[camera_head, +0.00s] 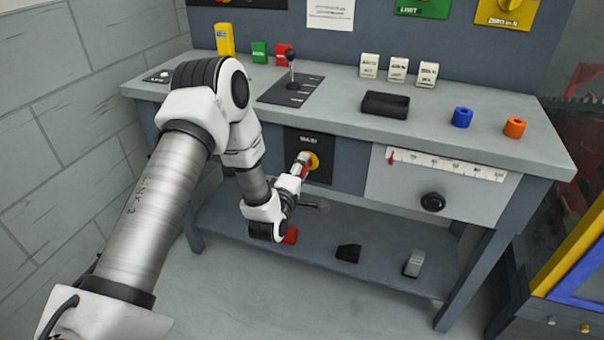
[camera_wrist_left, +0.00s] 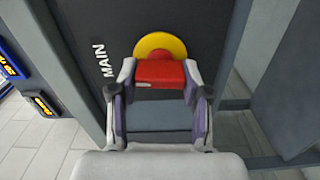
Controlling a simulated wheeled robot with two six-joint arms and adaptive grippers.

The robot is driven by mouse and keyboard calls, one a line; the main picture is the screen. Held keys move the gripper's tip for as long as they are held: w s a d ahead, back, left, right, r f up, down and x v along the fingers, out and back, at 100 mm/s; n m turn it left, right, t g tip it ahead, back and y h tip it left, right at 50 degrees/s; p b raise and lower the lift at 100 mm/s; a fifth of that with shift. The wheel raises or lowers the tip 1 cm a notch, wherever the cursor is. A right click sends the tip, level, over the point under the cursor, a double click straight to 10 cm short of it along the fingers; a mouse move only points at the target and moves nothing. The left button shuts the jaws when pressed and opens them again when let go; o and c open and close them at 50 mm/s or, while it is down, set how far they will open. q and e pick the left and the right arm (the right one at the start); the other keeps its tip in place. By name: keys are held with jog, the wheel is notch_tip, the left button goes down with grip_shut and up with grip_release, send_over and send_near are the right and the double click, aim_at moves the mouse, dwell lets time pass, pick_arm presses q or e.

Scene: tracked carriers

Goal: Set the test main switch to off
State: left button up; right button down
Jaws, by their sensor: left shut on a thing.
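The main switch is a red handle (camera_wrist_left: 160,73) on a yellow disc (camera_wrist_left: 160,44), set in a dark panel marked MAIN (camera_wrist_left: 104,60). In the head view its yellow disc (camera_head: 314,161) shows on the bench front below the top. My left gripper (camera_head: 303,166) reaches it from the front. In the left wrist view my left gripper (camera_wrist_left: 160,80) is shut on the red handle, one finger on each side. The handle lies crosswise in that view. Which marked position it points to cannot be read. My right gripper is not in view.
The bench top (camera_head: 340,101) holds a lever (camera_head: 290,70), a black tray (camera_head: 386,105), a blue ring (camera_head: 462,117) and an orange ring (camera_head: 514,127). A gauge panel with a black knob (camera_head: 433,202) is right of the switch. Blocks lie on the lower shelf (camera_head: 320,243).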

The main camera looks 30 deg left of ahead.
pick_arm(q)
jog(key=shift+n+b, duration=0.3)
jog(key=shift+n, duration=0.3)
jog(key=o, duration=1.2)
jog(key=shift+c, duration=0.2)
jog(key=v, duration=1.2)
jog(key=shift+a, duration=0.1)
